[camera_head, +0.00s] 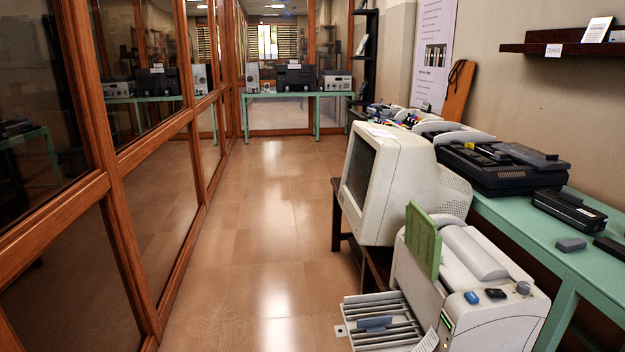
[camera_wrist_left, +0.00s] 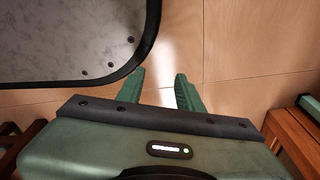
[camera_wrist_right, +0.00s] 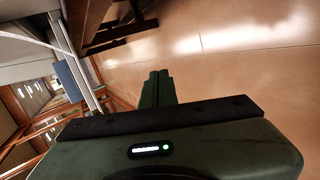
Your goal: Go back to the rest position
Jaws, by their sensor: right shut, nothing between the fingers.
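No arm or gripper of mine shows in the head view. In the left wrist view my left gripper (camera_wrist_left: 160,76) has its two green fingers apart, with only the floor seen between them. In the right wrist view my right gripper (camera_wrist_right: 157,75) has its fingers together and holds nothing. It is over the tiled floor (camera_wrist_right: 215,65), with furniture and a grey tray-like part at the upper left.
In the head view a beige monitor (camera_head: 378,185) and a white printer-like machine (camera_head: 465,280) with a green panel (camera_head: 422,238) stand close at the right. A green table (camera_head: 575,262) runs behind them. Wood-framed glass (camera_head: 140,175) lines the left. The aisle floor (camera_head: 265,230) is clear.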

